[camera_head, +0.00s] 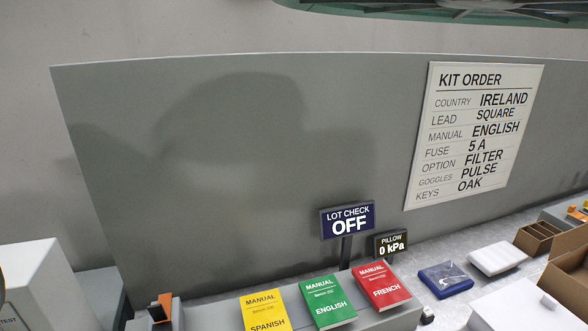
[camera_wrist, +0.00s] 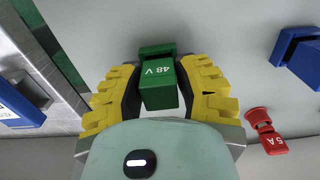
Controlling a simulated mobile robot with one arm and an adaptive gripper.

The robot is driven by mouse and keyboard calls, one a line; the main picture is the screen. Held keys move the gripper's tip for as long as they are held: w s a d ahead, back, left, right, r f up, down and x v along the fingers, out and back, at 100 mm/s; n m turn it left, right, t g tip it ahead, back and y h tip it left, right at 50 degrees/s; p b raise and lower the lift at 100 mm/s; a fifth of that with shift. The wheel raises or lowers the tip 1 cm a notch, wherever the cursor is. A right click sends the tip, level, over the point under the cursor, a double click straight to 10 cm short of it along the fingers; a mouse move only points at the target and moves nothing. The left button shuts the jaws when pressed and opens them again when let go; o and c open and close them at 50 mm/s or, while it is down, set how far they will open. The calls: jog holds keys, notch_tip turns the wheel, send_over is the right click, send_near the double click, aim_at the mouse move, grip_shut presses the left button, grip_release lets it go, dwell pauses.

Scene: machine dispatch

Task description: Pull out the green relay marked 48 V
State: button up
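The green relay (camera_wrist: 163,88), marked 48 V in white, is in the upper middle of the wrist view. It lies between the two yellow fingers of my gripper (camera_wrist: 160,75). The fingertips are close to its two sides; I cannot tell whether both press on it. The relay's far end shows beyond the fingertips, by a pale grey surface. I cannot tell whether it is seated there or free. Neither the relay nor my gripper shows in the head view.
A red 5 A fuse (camera_wrist: 265,130) and a blue part (camera_wrist: 301,62) are right of my gripper. A blue-edged box (camera_wrist: 18,108) is at left. In the head view, manuals (camera_head: 327,300) stand before a grey panel (camera_head: 230,190) with a kit order sheet (camera_head: 470,140).

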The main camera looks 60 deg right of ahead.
grip_shut()
jog(key=shift+r, duration=0.15)
jog(key=shift+r+p, duration=1.85)
jog(key=shift+r, duration=0.75)
jog(key=shift+r+p, duration=0.85)
jog(key=shift+r, duration=0.75)
